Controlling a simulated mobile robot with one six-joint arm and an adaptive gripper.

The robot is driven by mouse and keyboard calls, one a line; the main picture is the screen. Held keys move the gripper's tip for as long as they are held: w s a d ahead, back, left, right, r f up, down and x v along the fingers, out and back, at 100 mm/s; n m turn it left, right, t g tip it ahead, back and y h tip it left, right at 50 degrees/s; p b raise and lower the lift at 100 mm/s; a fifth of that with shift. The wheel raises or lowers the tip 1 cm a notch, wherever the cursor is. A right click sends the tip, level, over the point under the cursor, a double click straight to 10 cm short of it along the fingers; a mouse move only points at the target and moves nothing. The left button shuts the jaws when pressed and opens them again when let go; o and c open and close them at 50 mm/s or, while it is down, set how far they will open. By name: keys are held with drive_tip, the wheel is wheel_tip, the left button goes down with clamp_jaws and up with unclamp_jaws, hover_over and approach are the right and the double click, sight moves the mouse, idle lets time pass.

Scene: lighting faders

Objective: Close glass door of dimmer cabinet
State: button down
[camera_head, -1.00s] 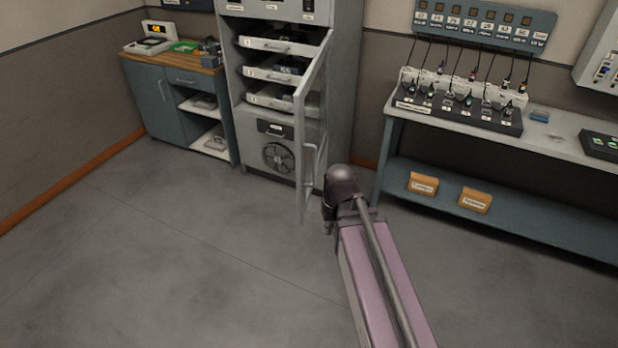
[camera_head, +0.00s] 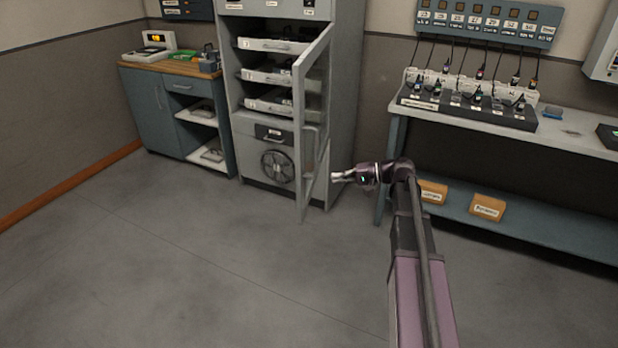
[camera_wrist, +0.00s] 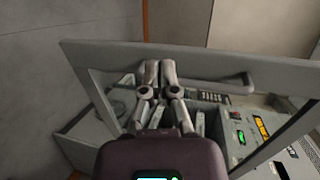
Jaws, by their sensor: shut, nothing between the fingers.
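The dimmer cabinet (camera_head: 347,110) stands against the back wall, with drawers and a fan grille inside. Its framed glass door (camera_head: 299,150) is hinged at the right and swung well open, jutting into the room. My gripper (camera_head: 335,176) is shut and empty, on the right side of the door's lower part, with its tips very close to the door. In the wrist view, the door frame (camera_wrist: 90,100) spans the picture and my gripper (camera_wrist: 160,66) lies over it beside a long bar handle (camera_wrist: 245,80). I cannot tell whether the fingertips touch the door.
A blue-grey bench (camera_head: 165,110) stands left of the cabinet. A table (camera_head: 590,142) with plugs and a lower shelf holding orange boxes (camera_head: 486,207) stands to the right, close to my arm. The floor in front of the cabinet (camera_head: 200,260) is clear.

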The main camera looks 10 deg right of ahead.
sight(301, 161)
drive_tip(key=w+d+r+t+y+b, duration=0.1)
drive_tip(key=w+d+t+y+b, duration=0.1)
drive_tip(key=d, duration=0.3)
drive_tip(key=shift+w+d+m, duration=0.15)
drive_tip(key=shift+w+m, duration=0.15)
drive_tip(key=shift+w, duration=0.15)
drive_tip(key=shift+a, duration=0.2)
drive_tip(key=x, duration=1.3)
drive_tip(key=shift+w+a+r, duration=0.15)
drive_tip(key=shift+a+r, duration=0.05)
drive_tip(key=shift+a, duration=0.1)
